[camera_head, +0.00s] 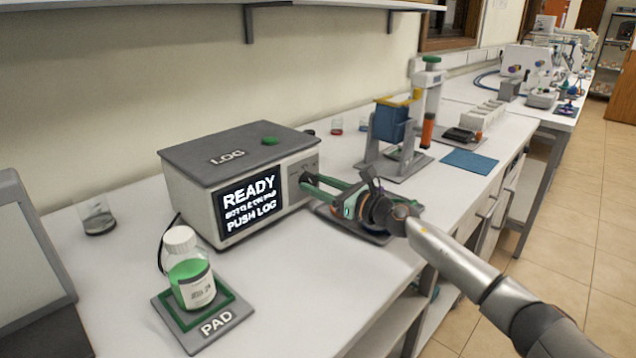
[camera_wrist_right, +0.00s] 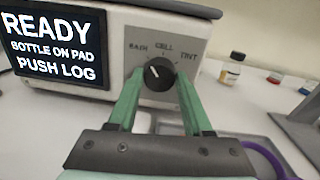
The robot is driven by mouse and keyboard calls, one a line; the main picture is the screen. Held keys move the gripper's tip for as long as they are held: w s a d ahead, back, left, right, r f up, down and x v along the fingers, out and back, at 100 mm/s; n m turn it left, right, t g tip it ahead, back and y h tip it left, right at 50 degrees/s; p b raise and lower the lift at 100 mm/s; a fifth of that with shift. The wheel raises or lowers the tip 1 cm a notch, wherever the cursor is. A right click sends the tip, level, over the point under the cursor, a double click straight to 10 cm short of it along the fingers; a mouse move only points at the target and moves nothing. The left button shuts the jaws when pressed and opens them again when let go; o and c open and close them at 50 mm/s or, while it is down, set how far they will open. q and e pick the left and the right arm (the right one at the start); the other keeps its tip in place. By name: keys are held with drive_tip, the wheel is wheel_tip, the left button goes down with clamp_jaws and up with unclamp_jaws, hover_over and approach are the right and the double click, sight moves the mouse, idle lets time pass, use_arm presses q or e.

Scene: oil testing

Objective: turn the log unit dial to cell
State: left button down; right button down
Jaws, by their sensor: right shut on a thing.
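The log unit (camera_head: 240,180) is a grey box with a dark lid and a screen reading "READY / BOTTLE ON PAD / PUSH LOG". Its round black dial (camera_wrist_right: 160,76) shows in the right wrist view, below the labels BATH, CELL and a third at right that is hard to read. The dial's white mark points up and left, toward the BATH side. My right gripper (camera_head: 306,187) reaches the panel from the right. Its green fingers, also in the right wrist view (camera_wrist_right: 158,92), are shut on the dial from both sides. My left gripper is not in view.
A green button (camera_head: 270,141) sits on the lid. A white-capped bottle (camera_head: 191,275) of green liquid stands on the pad (camera_head: 214,330) in front. A grey stand with a blue container (camera_head: 390,122) is behind my right gripper. The front middle of the bench is clear.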

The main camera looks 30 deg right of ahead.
drive_tip(key=m+p, duration=0.1)
drive_tip(key=m, duration=0.2)
drive_tip(key=shift+m, duration=0.3)
drive_tip(key=m+p, duration=0.1)
drive_tip(key=m, duration=0.1)
drive_tip(key=shift+m, duration=0.4)
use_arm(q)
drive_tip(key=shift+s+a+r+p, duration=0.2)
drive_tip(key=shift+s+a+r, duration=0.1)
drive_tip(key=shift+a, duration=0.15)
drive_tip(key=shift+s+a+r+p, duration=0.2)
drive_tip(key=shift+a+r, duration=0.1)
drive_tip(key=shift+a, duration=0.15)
use_arm(e)
drive_tip(key=shift+f+m, duration=0.1)
drive_tip(key=shift+m, duration=0.4)
drive_tip(key=shift+c, duration=1.6)
unclamp_jaws()
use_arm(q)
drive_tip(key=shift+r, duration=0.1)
